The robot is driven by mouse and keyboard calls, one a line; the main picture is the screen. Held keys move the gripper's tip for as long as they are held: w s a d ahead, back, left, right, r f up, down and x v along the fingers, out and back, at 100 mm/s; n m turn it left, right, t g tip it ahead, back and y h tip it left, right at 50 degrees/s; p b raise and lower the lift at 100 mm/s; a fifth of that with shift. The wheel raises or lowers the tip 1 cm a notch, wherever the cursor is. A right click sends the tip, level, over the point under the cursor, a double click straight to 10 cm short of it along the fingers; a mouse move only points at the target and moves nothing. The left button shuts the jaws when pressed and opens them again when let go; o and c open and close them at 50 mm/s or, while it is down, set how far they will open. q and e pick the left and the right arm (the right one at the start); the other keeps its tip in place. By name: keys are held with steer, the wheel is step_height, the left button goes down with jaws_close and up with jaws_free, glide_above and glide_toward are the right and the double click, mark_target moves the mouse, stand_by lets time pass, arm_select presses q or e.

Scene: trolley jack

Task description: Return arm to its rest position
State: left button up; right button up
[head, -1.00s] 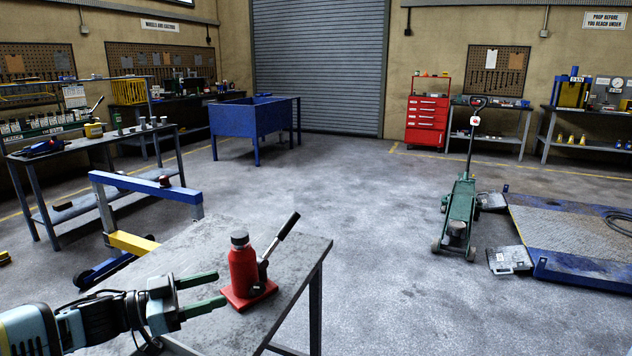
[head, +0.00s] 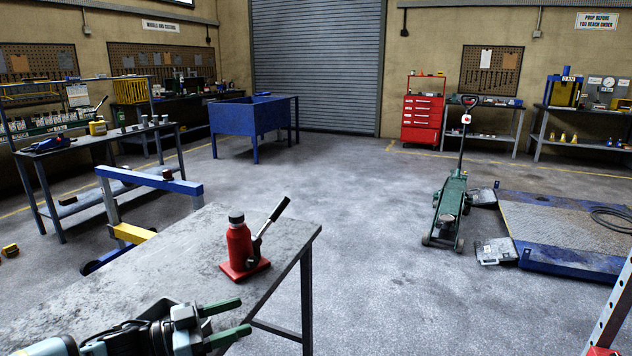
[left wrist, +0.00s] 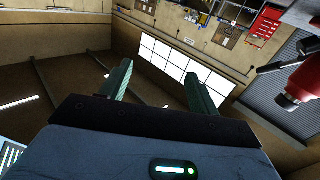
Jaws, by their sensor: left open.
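My left gripper (head: 236,320) is open and empty, low at the front edge of the grey workbench in the head view. Its two green fingers point right and stand apart; they also show in the left wrist view (left wrist: 158,88). The red bottle jack (head: 240,246) stands upright on the workbench (head: 150,262), beyond the gripper and apart from it. Its black-and-silver handle (head: 272,219) slants up to the right. Part of the jack shows at the right of the left wrist view (left wrist: 302,82). My right gripper is not in view.
A green trolley jack (head: 452,205) stands on the floor at right, beside a blue-edged platform (head: 560,232). A blue bin (head: 250,121) and red tool chest (head: 423,118) stand farther back. A blue-and-yellow frame (head: 150,185) is behind the workbench. The middle floor is clear.

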arm_select(q)
steer(key=s+d+f+n+t+y+p, duration=0.2)
steer(key=s+d+f+n, duration=0.1)
steer(key=s+d+f, duration=0.4)
steer(key=s+d+f+n+t+y+p, duration=0.1)
steer(key=s+d+f+n+t, duration=0.1)
steer(key=s+d+f, duration=0.5)
steer(key=s+a+f+n+g+y+p, duration=0.1)
steer(key=s+a+f+y, duration=0.2)
steer(key=s+a, duration=0.3)
steer(key=s+a+f+n+g+y+p, duration=0.1)
steer(key=s+a, duration=0.5)
steer(key=s, duration=0.7)
steer(key=s+a+f+n+g+y+p, duration=0.1)
steer(key=s+a+f+n+y, duration=0.2)
steer(key=s+a+f+y, duration=0.3)
steer(key=s+y, duration=0.1)
steer(key=s, duration=0.3)
steer(key=shift+p, duration=0.3)
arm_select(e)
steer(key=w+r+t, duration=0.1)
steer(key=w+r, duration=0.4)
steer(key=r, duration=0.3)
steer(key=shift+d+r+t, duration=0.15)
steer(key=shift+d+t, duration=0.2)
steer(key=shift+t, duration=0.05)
